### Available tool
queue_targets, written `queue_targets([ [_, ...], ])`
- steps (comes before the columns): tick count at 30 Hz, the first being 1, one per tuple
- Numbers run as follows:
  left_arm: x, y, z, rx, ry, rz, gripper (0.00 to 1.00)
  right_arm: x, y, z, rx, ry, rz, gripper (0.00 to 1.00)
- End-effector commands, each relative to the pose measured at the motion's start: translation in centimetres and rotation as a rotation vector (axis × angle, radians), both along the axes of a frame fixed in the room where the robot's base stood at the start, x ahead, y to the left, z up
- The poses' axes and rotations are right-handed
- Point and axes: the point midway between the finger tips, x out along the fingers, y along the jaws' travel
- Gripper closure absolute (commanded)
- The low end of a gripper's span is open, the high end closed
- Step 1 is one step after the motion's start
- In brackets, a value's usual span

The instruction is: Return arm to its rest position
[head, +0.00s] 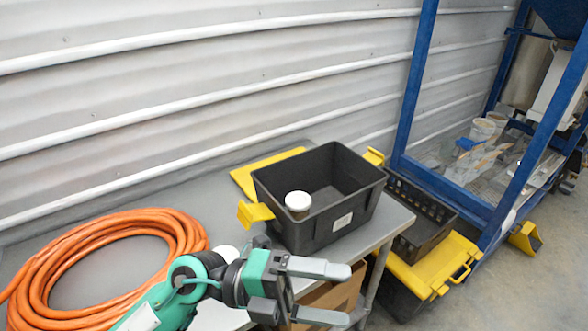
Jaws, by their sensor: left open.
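My left gripper (325,292) shows at the bottom middle of the head view, its arm coming in from the lower left. Its two grey fingers are apart and nothing is between them. It is over the front edge of the grey table (215,188), in front of the black bin (290,224). A jar with a white lid (298,201) is at the bin's near left corner; the bin's rest looks empty. My right gripper is not in view.
A coiled orange hose (45,270) lies on the table at left. A yellow lid (258,172) is behind the bin. Right of the table are a black crate (425,215), a yellow-lidded box (432,268) and a blue frame (408,95). A cardboard box (335,297) is below the table.

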Motion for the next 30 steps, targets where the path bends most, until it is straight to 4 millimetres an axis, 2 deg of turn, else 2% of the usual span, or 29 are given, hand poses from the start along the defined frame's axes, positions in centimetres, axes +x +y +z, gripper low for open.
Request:
queue_targets([
  [3,2.0,1.3,3.5,-0.245,0.141,0.136,0.09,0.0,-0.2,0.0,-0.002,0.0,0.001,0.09],
  [6,4.5,3.3,5.4,-0.423,0.267,0.276,0.09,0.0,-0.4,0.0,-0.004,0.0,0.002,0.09],
  [9,7.4,6.1,5.9,-0.57,0.404,0.437,0.09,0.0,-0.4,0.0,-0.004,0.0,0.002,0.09],
  [13,11.1,10.4,4.6,-0.712,0.598,0.67,0.09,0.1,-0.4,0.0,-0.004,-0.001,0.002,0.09],
  [17,14.0,14.9,0.7,-0.792,0.808,0.921,0.09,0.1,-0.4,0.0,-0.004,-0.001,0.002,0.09],
  [19,14.9,17.2,-2.2,-0.806,0.928,1.061,0.09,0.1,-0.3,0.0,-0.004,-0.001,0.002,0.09],
  [22,15.2,20.3,-7.0,-0.791,1.107,1.258,0.09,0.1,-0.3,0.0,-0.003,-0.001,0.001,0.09],
  [26,13.6,23.6,-14.1,-0.705,1.349,1.502,0.09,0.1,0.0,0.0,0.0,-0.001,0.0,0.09],
  [30,9.4,25.9,-21.4,-0.527,1.611,1.73,0.09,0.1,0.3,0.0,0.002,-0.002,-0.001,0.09],
])
